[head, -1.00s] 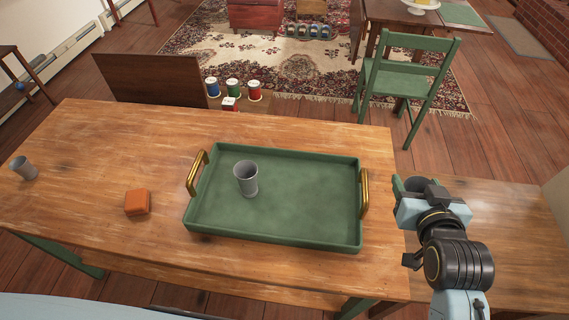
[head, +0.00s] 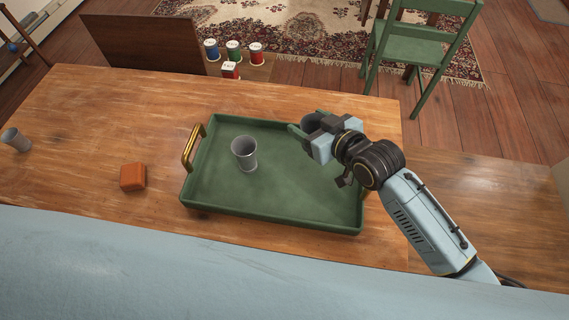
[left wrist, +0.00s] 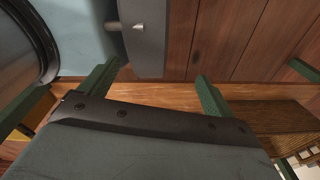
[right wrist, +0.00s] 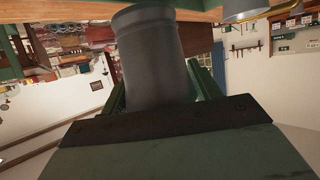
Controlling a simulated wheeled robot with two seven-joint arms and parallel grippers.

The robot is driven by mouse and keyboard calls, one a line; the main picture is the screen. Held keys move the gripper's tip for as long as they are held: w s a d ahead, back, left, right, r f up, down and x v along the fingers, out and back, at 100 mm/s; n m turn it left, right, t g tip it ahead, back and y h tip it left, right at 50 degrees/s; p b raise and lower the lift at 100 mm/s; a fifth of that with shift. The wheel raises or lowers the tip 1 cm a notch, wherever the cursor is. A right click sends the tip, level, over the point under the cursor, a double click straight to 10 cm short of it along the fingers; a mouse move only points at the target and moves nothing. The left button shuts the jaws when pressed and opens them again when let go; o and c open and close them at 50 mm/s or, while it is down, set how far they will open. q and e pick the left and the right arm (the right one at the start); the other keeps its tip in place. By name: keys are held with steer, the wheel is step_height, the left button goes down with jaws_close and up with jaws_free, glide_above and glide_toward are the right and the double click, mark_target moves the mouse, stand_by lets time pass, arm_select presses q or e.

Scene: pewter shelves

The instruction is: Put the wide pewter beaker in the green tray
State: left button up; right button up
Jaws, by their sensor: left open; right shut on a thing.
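The green tray (head: 290,222) lies on the wooden table. A grey pewter beaker (head: 245,155) stands upright in its left half. My right gripper (head: 306,130) is over the tray's back right part. It is shut on a wide pewter beaker, which fills the middle of the right wrist view (right wrist: 153,60) between the green fingers. In the head view the gripper partly hides this beaker (head: 314,121). Another small grey beaker (head: 16,140) stands at the table's left end. My left gripper (left wrist: 155,88) is open and empty in the left wrist view; it is out of the head view.
An orange block (head: 132,177) sits on the table left of the tray. The tray's brass left handle (head: 193,147) stands up; my right arm covers the right one. Several coloured cans (head: 233,52) stand beyond the table. The tray's middle is clear.

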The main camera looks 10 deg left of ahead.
step_height(320, 180, down, 5)
steer(key=shift+f+b, duration=0.1)
steer(key=shift+b, duration=0.5)
steer(key=shift+f, duration=0.25)
step_height(320, 180, down, 4)
steer(key=shift+r+b, duration=0.15)
steer(key=shift+b, duration=0.5)
arm_select(q)
steer(key=a+f, duration=0.2)
steer(key=a, duration=0.1)
steer(key=shift+s+a+f, duration=0.1)
steer(key=shift+f, duration=0.25)
steer(key=shift+a, duration=0.1)
steer(key=shift+y, duration=0.3)
arm_select(e)
steer(key=shift+f, duration=0.3)
steer(key=o, duration=1.1)
